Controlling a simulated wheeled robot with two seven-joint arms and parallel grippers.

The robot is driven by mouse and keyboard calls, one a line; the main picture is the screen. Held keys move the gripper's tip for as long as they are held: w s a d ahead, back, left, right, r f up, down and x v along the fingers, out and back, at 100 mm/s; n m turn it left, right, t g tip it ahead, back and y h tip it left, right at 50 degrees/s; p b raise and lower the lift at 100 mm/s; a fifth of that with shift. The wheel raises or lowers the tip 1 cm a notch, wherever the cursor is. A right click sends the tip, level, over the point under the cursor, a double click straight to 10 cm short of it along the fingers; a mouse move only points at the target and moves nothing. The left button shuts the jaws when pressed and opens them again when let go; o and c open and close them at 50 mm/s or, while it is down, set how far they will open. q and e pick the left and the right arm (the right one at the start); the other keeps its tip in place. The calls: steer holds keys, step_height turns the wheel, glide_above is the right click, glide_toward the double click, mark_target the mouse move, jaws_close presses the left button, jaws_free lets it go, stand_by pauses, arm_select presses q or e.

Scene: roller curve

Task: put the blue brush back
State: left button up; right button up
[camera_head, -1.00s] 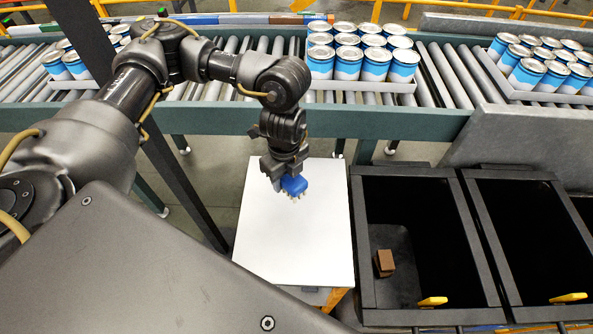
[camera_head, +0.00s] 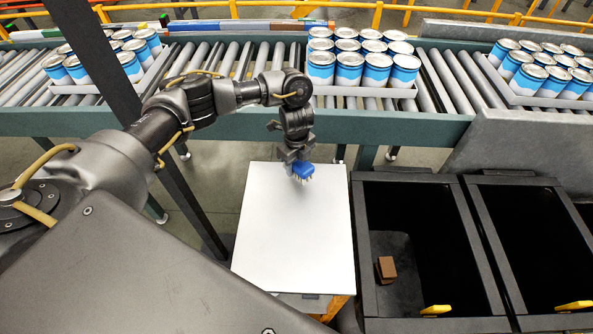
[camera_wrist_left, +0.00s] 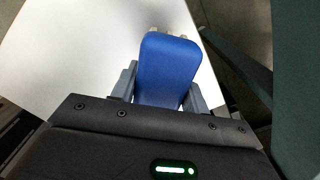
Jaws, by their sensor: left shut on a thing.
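The blue brush (camera_head: 304,171) is held by my left gripper (camera_head: 300,164), bristles pointing down, over the far end of the white table top (camera_head: 290,230). In the left wrist view the blue back of the brush (camera_wrist_left: 168,70) sits between the two grey fingers of my left gripper (camera_wrist_left: 165,88), which are shut on it. Whether the bristles touch the table top I cannot tell. My right gripper is not in view.
A roller conveyor (camera_head: 230,75) with trays of blue and white cans runs behind the table. Two black bins (camera_head: 420,240) (camera_head: 530,240) stand to the right; the nearer one holds a brown block (camera_head: 386,269). The table top is otherwise clear.

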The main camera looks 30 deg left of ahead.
mark_target(296, 170)
arm_select(q)
steer(key=shift+w+f, duration=0.1)
steer(key=shift+f, duration=0.2)
step_height(296, 170, down, 2)
steer(key=shift+f+b, duration=0.2)
steer(key=shift+b, duration=0.1)
steer(key=shift+w+a+f, duration=0.1)
steer(key=shift+f, duration=0.15)
steer(key=shift+f, duration=0.2)
steer(key=o, duration=1)
steer(key=shift+o, duration=0.2)
